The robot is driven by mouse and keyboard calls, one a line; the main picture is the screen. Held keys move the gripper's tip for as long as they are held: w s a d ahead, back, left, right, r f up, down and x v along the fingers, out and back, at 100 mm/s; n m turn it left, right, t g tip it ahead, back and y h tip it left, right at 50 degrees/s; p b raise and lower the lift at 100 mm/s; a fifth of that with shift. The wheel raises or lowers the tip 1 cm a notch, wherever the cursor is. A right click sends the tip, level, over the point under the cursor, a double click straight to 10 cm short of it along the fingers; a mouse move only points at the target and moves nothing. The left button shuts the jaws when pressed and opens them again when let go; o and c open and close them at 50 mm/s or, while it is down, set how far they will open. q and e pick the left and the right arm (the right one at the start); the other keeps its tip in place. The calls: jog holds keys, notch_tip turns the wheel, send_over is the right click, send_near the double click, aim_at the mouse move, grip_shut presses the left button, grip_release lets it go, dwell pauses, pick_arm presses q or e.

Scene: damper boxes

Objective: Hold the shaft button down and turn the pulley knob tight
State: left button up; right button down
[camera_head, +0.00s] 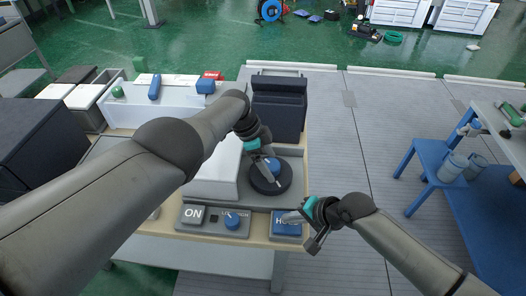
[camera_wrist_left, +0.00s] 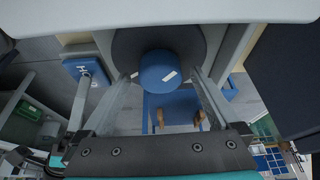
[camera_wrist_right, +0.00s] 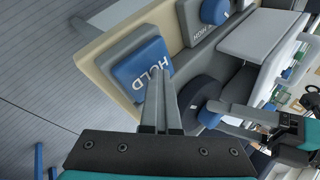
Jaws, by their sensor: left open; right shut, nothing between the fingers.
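The blue pulley knob (camera_head: 271,166) sits on a dark round pulley (camera_head: 283,183) on the bench. In the left wrist view the knob (camera_wrist_left: 163,70) lies between the fingers of my open left gripper (camera_wrist_left: 165,82), with gaps at both sides. The blue shaft button (camera_head: 287,231), marked HOLD, is at the bench's front right corner. My right gripper (camera_head: 288,217) is shut and empty, its tips over this button. In the right wrist view the tips (camera_wrist_right: 158,72) overlap the button's lower edge (camera_wrist_right: 143,65); I cannot tell whether it is pressed down.
An ON button (camera_head: 193,214) and a blue round knob (camera_head: 233,222) are left of the HOLD button. A white box (camera_head: 216,178) stands left of the pulley and a dark box (camera_head: 278,108) behind it. Grey floor right of the bench is clear up to a blue stool (camera_head: 437,160).

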pick_arm(q)
jog(key=shift+a+r, duration=0.1)
jog(key=shift+r, duration=0.05)
jog(key=shift+w+a+r, duration=0.1)
jog(key=shift+a+r, duration=0.05)
jog(key=shift+r, duration=0.15)
jog(key=shift+a+r, duration=0.25)
jog(key=shift+r, duration=0.25)
jog(key=v, duration=0.9)
jog(key=shift+r, duration=0.4)
jog(key=shift+a, duration=0.1)
jog(key=s+d+n+t+y, duration=0.4)
jog(key=s+d+n+y, duration=0.15)
jog(key=n, duration=1.25)
jog(key=shift+h, duration=0.35)
jog(key=shift+w+x, duration=0.15)
jog(key=shift+x, duration=2.9)
jog(key=shift+w+x, duration=0.15)
jog(key=shift+x, duration=2.9)
